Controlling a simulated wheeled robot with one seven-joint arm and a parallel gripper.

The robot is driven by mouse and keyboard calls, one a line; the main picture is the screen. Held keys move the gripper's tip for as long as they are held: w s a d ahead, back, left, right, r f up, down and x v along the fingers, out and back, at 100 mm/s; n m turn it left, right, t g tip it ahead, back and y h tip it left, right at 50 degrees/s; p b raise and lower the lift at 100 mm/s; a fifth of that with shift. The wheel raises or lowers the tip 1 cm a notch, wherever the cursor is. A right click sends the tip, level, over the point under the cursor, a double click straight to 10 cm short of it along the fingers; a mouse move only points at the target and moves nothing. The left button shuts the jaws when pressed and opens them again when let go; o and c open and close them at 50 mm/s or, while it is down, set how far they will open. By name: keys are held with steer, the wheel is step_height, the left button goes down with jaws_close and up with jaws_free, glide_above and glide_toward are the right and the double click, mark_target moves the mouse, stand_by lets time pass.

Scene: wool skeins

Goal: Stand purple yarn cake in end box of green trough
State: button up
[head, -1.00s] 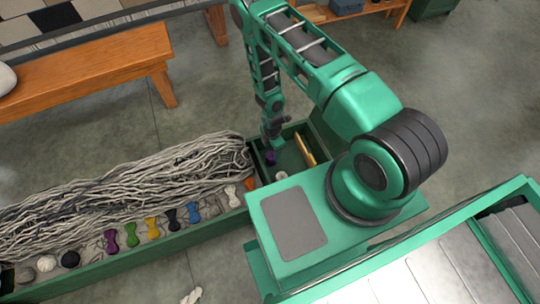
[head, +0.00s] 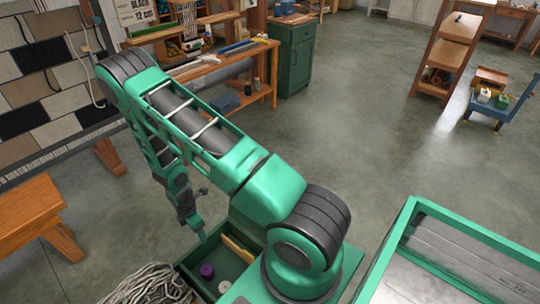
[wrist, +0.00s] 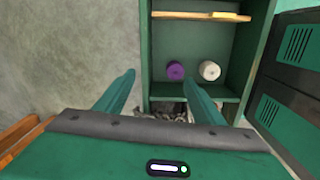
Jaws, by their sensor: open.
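The purple yarn cake (head: 207,271) stands in the end box of the green trough (head: 187,272). In the wrist view the purple yarn cake (wrist: 175,71) sits in the same box beside a white yarn cake (wrist: 209,70), with a gap between them. My gripper (wrist: 160,95) is open and empty, its two fingers spread apart. In the head view my gripper (head: 201,238) hangs above the end box, up and left of the purple cake and clear of it.
A wooden strip (wrist: 203,16) lies across the box. Tangled pale wool (head: 150,287) fills the neighbouring part of the trough. A wooden bench (head: 32,213) stands at left, and a green cabinet (head: 293,60) at the back. The floor between is open.

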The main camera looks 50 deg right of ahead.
steer(key=s+d+r+m, duration=0.2)
steer(key=d+r+m, duration=0.2)
steer(key=r, duration=0.7)
steer(key=s+d+r+m, duration=0.1)
steer(key=d+r+m, duration=0.25)
steer(key=r, duration=0.65)
steer(key=s+d+r+m, duration=0.25)
steer(key=d+r, duration=0.25)
steer(key=r, duration=0.6)
steer(key=s+r+m, duration=0.6)
steer(key=s+r, duration=0.2)
steer(key=s, duration=0.3)
steer(key=s+r+m, duration=0.7)
steer(key=s+r, duration=0.1)
steer(key=s, duration=0.4)
steer(key=shift+d+r+y, duration=0.15)
steer(key=shift+r+y, duration=0.15)
steer(key=shift+y, duration=0.1)
steer(key=shift+w+f, duration=0.25)
steer(key=shift+w, duration=0.4)
